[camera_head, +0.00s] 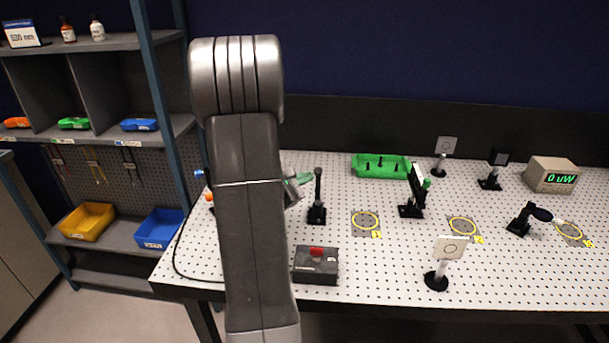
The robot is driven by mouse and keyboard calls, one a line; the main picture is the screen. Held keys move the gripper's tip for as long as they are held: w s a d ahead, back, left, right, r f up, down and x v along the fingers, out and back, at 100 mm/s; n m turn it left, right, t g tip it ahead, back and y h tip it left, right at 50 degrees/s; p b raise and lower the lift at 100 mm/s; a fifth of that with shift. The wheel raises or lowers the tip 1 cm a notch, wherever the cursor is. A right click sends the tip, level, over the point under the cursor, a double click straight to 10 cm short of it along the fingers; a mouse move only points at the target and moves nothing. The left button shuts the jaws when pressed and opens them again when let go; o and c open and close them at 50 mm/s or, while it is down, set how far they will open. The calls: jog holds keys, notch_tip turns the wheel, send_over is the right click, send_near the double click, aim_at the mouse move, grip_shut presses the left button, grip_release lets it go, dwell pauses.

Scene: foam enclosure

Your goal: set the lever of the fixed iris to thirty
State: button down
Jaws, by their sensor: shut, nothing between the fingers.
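My arm rises through the left of the head view and hides part of the bench behind it. My gripper (301,181) shows only in part, past the arm's right edge; it is shut and its fingers are mostly hidden. Just right of it stands a slim black mount (317,196) on a black base, seen nearly edge-on. It may be the fixed iris, but I cannot make out a lever or a scale. I cannot tell whether the gripper touches it.
The white perforated bench (380,270) holds a dark box with a red button (316,265), a black mount with a green knob (415,192), a white target card (449,249), a tilted dark disc (540,214), a green tray (381,166) and a meter (552,175). Shelves stand left.

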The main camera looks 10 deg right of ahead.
jog(key=shift+w+d+b, duration=0.1)
jog(key=shift+d+b, duration=0.1)
jog(key=shift+b, duration=0.2)
jog(key=shift+w+d+r+b, duration=0.25)
jog(key=shift+d+r+b, duration=0.15)
jog(key=shift+b, duration=0.2)
jog(key=shift+a, duration=0.1)
